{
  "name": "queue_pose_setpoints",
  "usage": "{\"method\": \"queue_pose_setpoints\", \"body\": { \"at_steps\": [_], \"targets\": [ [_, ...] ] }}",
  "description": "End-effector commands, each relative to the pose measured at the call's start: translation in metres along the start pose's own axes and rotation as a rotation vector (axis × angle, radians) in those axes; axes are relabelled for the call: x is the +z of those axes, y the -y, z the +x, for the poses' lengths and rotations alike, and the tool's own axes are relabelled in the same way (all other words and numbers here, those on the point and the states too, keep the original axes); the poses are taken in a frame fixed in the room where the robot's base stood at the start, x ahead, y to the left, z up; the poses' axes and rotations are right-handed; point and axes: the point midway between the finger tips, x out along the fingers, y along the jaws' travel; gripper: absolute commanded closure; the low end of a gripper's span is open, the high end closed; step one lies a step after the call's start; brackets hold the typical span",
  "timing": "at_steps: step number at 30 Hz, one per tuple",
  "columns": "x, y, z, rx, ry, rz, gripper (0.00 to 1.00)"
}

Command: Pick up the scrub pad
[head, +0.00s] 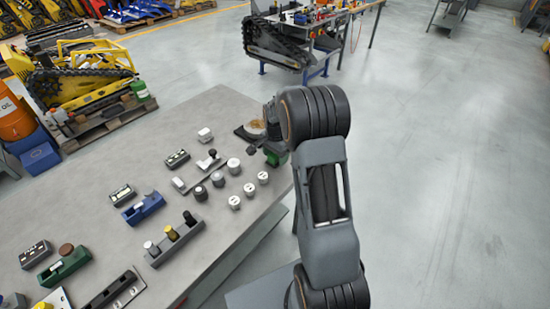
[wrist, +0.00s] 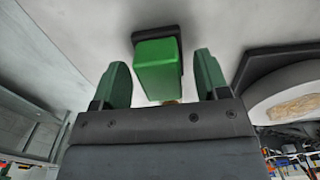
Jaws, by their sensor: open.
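The scrub pad (wrist: 156,66) appears to be the green block with a dark base in the wrist view, resting on the grey bench top. My gripper (wrist: 163,60) is open, with one green finger on each side of the block. Gaps show between the block and both fingers, so neither appears to touch it. In the head view my gripper (head: 265,146) is at the bench's far right corner, mostly hidden by my arm. A green patch shows there, and I cannot tell whether it is finger or pad.
On the bench (head: 225,105), white and grey knobs (head: 234,166), blue and grey blocks and small trays stand nearer. Open floor lies right of the bench.

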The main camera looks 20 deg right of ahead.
Motion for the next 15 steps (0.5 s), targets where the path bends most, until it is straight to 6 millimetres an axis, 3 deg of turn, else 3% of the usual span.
{"method": "queue_pose_setpoints", "body": {
  "at_steps": [5,15],
  "targets": [
    [-0.0001,0.0000,-0.0001,0.000,0.000,0.000,0.33],
    [-0.0002,0.0001,-0.0005,-0.001,0.000,0.000,0.65]
  ]
}}
